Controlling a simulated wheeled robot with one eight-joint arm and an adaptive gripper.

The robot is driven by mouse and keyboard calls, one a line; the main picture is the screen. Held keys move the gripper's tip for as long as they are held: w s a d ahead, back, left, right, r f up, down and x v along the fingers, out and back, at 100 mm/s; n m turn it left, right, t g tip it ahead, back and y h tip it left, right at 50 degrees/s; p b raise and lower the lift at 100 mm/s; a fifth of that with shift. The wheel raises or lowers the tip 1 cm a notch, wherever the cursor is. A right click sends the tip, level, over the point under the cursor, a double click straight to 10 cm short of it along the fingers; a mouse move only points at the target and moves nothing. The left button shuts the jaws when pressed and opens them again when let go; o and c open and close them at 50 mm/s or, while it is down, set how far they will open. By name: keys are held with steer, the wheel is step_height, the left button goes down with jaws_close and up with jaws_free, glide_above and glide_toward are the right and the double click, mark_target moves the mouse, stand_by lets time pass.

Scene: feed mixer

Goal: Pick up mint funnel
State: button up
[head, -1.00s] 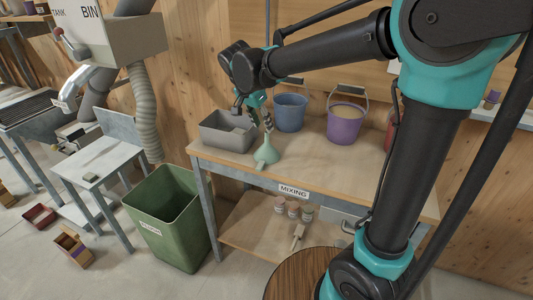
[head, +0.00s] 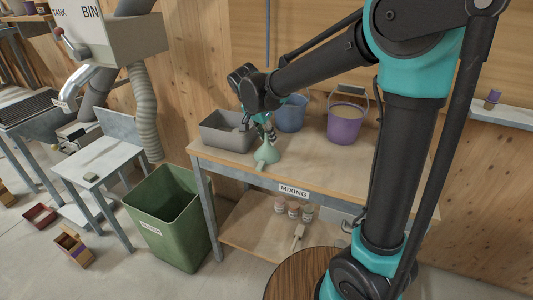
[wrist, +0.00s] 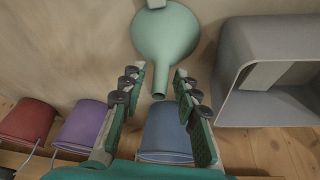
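The mint funnel (head: 267,154) stands on the mixing table (head: 318,173), near its front edge, with its spout up. In the wrist view the funnel (wrist: 165,38) is at the top centre, its narrow spout pointing into the gap between the fingertips. My gripper (head: 265,130) is just above and behind the funnel in the head view. In the wrist view my gripper (wrist: 161,82) is open, with one finger on each side of the spout tip and visible space on both sides. Neither finger clearly touches it.
A grey bin (head: 225,132) stands left of the funnel. A blue bucket (head: 291,113) and a purple bucket (head: 345,123) stand behind and to the right. A red bucket (wrist: 27,122) shows in the wrist view. A green waste bin (head: 168,217) is on the floor left of the table.

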jaws_close()
